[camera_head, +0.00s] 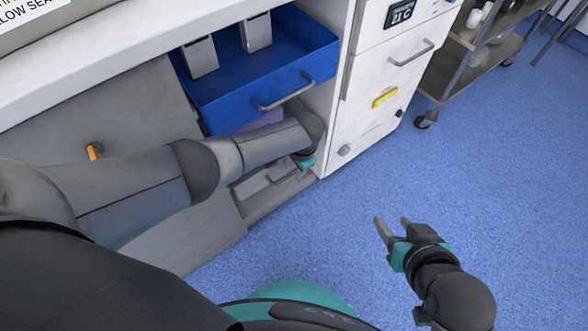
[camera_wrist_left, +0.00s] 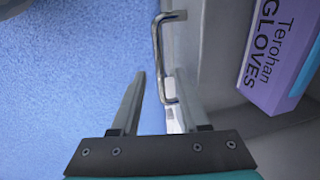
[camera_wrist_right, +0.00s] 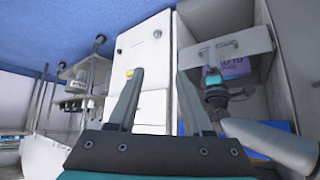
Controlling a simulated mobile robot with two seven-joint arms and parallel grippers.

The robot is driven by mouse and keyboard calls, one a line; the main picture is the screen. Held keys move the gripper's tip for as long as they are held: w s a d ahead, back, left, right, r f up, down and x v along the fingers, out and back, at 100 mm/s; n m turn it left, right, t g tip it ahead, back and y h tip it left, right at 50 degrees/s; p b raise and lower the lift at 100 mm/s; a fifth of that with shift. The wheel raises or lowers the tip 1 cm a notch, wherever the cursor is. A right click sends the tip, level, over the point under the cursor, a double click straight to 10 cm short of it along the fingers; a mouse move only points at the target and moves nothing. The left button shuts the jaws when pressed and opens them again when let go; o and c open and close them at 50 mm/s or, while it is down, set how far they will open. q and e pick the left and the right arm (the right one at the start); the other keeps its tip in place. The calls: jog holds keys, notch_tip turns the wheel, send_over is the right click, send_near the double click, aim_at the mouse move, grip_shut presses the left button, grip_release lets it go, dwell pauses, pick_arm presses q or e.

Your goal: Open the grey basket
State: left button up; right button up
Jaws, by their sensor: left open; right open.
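The grey basket (camera_head: 243,187) is the low drawer under the blue basket, partly hidden by my left forearm. In the left wrist view, its front panel (camera_wrist_left: 208,60) shows with a metal bar handle (camera_wrist_left: 158,55). My left gripper (camera_wrist_left: 160,78) is open, with its fingers on either side of the handle bar; contact cannot be told. It also shows at the basket front in the right wrist view (camera_wrist_right: 212,72). A purple gloves box (camera_wrist_left: 280,50) lies inside the basket. My right gripper (camera_head: 391,222) is open and empty above the floor.
The blue basket (camera_head: 270,72) stands pulled out above, near my left forearm. A white cabinet (camera_head: 375,90) is to its right. A wheeled cart (camera_head: 455,75) stands farther right. The blue floor (camera_head: 500,180) around my right gripper is clear.

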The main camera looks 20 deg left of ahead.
pick_arm(q)
jog(key=shift+f, duration=0.35)
jog(key=shift+c, duration=0.3)
grip_shut()
dwell(1.2)
